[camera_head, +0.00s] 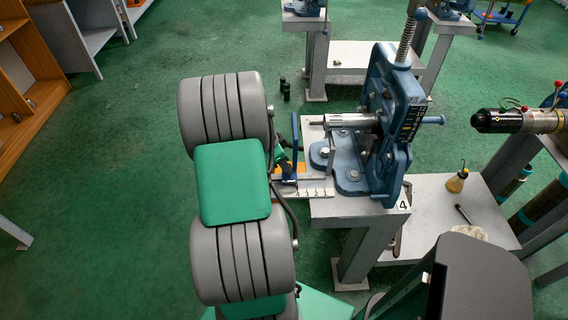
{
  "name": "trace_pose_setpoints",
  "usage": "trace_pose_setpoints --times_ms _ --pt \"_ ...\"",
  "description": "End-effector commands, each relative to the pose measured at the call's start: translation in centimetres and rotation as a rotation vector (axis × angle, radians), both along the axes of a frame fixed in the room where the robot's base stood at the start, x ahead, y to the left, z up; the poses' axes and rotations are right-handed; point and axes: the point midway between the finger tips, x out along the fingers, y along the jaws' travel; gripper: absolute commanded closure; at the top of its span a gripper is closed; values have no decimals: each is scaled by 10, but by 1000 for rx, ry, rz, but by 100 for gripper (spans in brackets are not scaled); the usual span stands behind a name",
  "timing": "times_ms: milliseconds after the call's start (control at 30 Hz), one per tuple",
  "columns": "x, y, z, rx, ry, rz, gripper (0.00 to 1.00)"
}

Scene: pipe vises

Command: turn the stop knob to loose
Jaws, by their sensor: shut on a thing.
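A blue pipe vise (385,130) stands on a grey bench (360,207), with a steel pipe (345,120) lying level through it. A numbered scale rail (316,192) runs out from the vise's left side. An upright blue stop plate (295,138) stands over the rail, close to the pipe's left end. My gripper (284,163) is low beside the plate, at the rail's left end, partly hidden behind my grey and green arm. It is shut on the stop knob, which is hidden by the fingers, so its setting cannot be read.
My arm fills the middle left of the view. A lower shelf at right holds a small yellow bottle (457,178) and a dark-handled tool (463,214). A black-tipped cylinder (510,121) juts in from the right. Green floor (120,200) at left is clear.

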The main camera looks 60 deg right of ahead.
Motion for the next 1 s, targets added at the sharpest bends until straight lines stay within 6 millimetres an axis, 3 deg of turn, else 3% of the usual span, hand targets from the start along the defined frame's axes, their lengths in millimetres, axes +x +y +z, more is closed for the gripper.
trace_pose_setpoints --times_ms 133,400,700,733,1000 --pt "-1 0 -1 -3 -3 66 100" --pt "-3 1 0 -3 -2 370 100" --pt "-3 1 1 -2 0 399 100" --pt "-3 1 1 -2 0 399 69" --pt "-3 2 1 -1 0 398 48"
